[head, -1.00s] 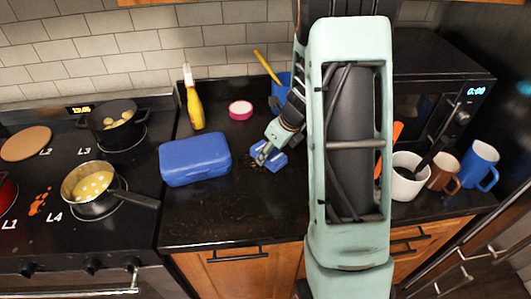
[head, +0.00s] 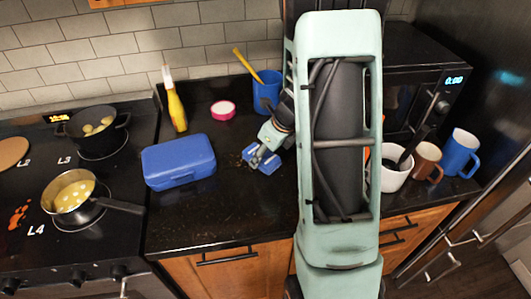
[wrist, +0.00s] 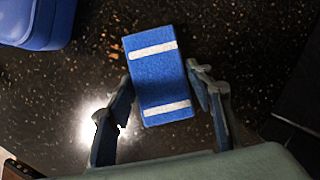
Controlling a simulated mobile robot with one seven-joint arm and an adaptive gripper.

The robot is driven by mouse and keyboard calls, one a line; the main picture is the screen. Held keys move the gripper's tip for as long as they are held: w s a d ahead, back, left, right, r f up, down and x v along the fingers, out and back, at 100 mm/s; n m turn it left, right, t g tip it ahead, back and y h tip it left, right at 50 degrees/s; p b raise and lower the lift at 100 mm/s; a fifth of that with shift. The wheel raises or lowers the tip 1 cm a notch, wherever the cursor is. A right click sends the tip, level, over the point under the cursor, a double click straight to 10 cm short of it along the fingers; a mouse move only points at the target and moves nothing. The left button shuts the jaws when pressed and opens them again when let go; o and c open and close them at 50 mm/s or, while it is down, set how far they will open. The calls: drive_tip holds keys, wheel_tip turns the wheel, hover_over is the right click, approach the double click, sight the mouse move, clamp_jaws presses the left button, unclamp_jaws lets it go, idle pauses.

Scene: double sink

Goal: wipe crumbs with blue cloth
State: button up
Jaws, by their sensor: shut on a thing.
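The blue cloth (head: 266,162) is a small blue block-like pad with two white stripes, lying at the counter surface. It also shows in the wrist view (wrist: 160,82), between my fingers. My gripper (head: 259,156) is shut on the cloth, with one finger on each side of it (wrist: 162,105). Brown crumbs (head: 238,160) lie on the dark counter just left of the cloth. In the wrist view small specks are scattered around it, hard to tell from the counter's speckle. My arm hides part of the counter to the right.
A blue lunch box (head: 178,162) stands left of the cloth. Behind are a yellow bottle (head: 177,108), a pink-rimmed round container (head: 223,110) and a blue cup (head: 267,90). Mugs (head: 427,160) stand at right. The stove with pots (head: 72,190) is left. The front counter is clear.

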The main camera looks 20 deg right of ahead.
sight(251, 157)
drive_tip(key=shift+w+a+f+p, duration=0.1)
drive_tip(key=shift+w+a+p, duration=0.05)
drive_tip(key=shift+a, duration=0.7)
drive_tip(key=shift+w+a+p, duration=0.15)
drive_tip(key=shift+a, duration=0.65)
drive_tip(key=shift+w+a+p, duration=0.25)
drive_tip(key=shift+a+p, duration=0.15)
drive_tip(key=shift+a, duration=0.8)
drive_tip(key=shift+w+a+p, duration=0.25)
drive_tip(key=shift+a+p, duration=0.1)
drive_tip(key=shift+a, duration=0.85)
drive_tip(key=shift+w+a+p, duration=0.2)
drive_tip(key=shift+a+p, duration=0.2)
drive_tip(key=shift+a, duration=1.1)
drive_tip(key=shift+c, duration=0.5)
drive_tip(key=shift+s+d, duration=0.15)
drive_tip(key=shift+d, duration=0.7)
drive_tip(key=shift+s+d, duration=0.1)
drive_tip(key=shift+d, duration=0.75)
drive_tip(key=shift+s+d+b, duration=0.2)
drive_tip(key=shift+d+b, duration=0.1)
drive_tip(key=shift+d, duration=0.7)
drive_tip(key=shift+s+d+b, duration=0.2)
drive_tip(key=shift+d+b, duration=0.05)
drive_tip(key=shift+d, duration=0.7)
drive_tip(key=shift+s+d, duration=0.25)
drive_tip(key=shift+d, duration=0.9)
drive_tip(key=shift+s+d, duration=0.2)
drive_tip(key=shift+d, duration=0.95)
